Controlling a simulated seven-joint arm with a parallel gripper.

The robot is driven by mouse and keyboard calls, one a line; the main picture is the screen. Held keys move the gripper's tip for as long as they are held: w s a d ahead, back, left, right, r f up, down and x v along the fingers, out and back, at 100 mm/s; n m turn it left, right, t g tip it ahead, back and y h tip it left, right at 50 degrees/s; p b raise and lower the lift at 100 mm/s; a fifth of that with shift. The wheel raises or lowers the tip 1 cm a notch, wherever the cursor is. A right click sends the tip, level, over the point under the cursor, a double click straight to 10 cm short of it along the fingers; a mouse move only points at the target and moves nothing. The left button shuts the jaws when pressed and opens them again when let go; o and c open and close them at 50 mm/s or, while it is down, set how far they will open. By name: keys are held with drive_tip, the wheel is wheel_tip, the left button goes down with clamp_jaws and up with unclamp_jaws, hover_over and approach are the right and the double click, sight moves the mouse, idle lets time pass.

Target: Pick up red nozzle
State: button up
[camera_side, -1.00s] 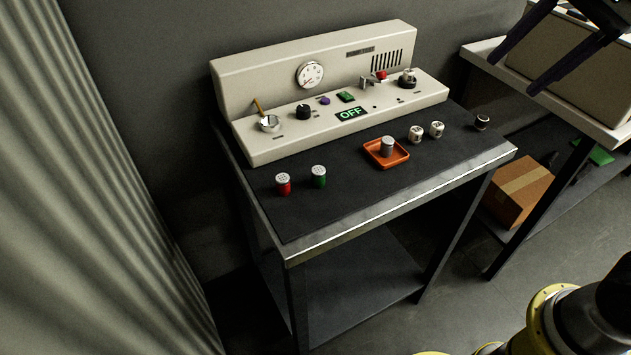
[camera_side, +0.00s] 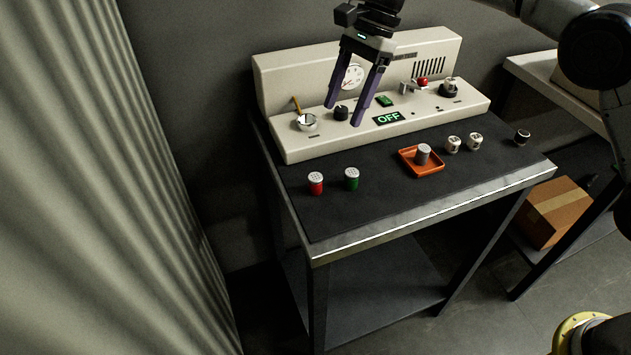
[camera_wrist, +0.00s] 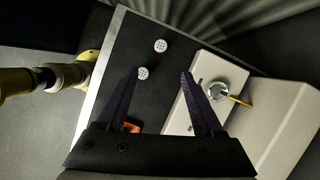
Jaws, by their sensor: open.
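The red nozzle (camera_side: 316,184) is a small upright cylinder with a pale, perforated top. It stands on the dark bench top at the left, beside a similar green nozzle (camera_side: 352,179). My gripper (camera_side: 343,116) is open and empty, its two long fingers pointing down in front of the brewer's panel. It appears well above the bench. In the wrist view, two perforated tops show ahead of my gripper (camera_wrist: 162,72). The farther one (camera_wrist: 160,45) appears to be the red nozzle by its position, though its colour is hidden; the nearer green nozzle (camera_wrist: 142,73) is close to the left fingertip in the picture.
The cream brewer (camera_side: 290,146) stands along the back of the bench with knobs, a gauge and an "OFF" display. An orange tray (camera_side: 424,170) holds a grey cylinder. White cylinders (camera_side: 453,144) stand right of it. Bench space in front of the nozzles is clear.

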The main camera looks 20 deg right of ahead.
approach(316, 176)
wheel_tip(316, 176, down, 2)
drive_tip(key=shift+a+x, duration=0.2)
drive_tip(key=shift+x, duration=1.5)
drive_tip(key=shift+a+x, duration=0.2)
drive_tip(key=shift+x, duration=1.55)
drive_tip(key=shift+s+r, duration=0.15)
drive_tip(key=shift+r, duration=0.05)
clamp_jaws()
